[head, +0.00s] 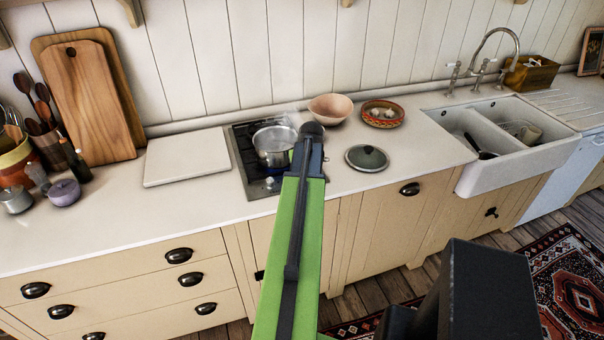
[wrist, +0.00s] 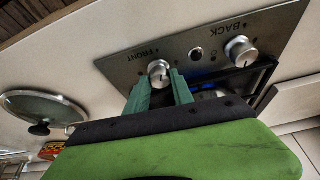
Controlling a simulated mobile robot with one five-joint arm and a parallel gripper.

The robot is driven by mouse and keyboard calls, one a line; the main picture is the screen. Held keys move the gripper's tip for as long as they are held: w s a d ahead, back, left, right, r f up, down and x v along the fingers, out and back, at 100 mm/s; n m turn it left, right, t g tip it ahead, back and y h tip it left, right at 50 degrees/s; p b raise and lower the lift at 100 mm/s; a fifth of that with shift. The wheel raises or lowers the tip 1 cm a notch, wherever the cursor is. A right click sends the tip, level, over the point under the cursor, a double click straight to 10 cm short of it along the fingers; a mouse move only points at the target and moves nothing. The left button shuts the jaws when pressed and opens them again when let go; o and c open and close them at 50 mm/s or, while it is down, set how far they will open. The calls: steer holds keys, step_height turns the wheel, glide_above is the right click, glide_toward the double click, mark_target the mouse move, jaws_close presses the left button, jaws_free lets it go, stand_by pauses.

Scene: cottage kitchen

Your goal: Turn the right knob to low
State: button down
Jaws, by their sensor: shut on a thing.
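The cooktop's steel control panel (wrist: 195,58) shows in the wrist view with two silver knobs. The right knob (wrist: 158,68), beside the word FRONT, sits between the green fingers of my gripper (wrist: 161,80), which is shut on it. The left knob (wrist: 241,51), beside the word BACK, stands free and also shows in the head view (head: 270,183). In the head view my arm hides the right knob and my fingers. The pointer position of the right knob cannot be made out.
A steel pot (head: 272,157) stands on the cooktop (head: 243,141). A glass lid (head: 367,158) lies on the counter to the right. Behind are a pink bowl (head: 330,108) and a patterned dish (head: 382,122). A white board (head: 187,156) lies left of the cooktop.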

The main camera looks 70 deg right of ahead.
steer(key=c, duration=1.1)
jaws_free()
steer(key=shift+s+d, duration=0.1)
steer(key=shift+d, duration=0.05)
steer(key=p+v, duration=1.6)
steer(key=v, duration=0.1)
steer(key=shift+a, duration=0.25)
steer(key=shift+r, duration=0.15)
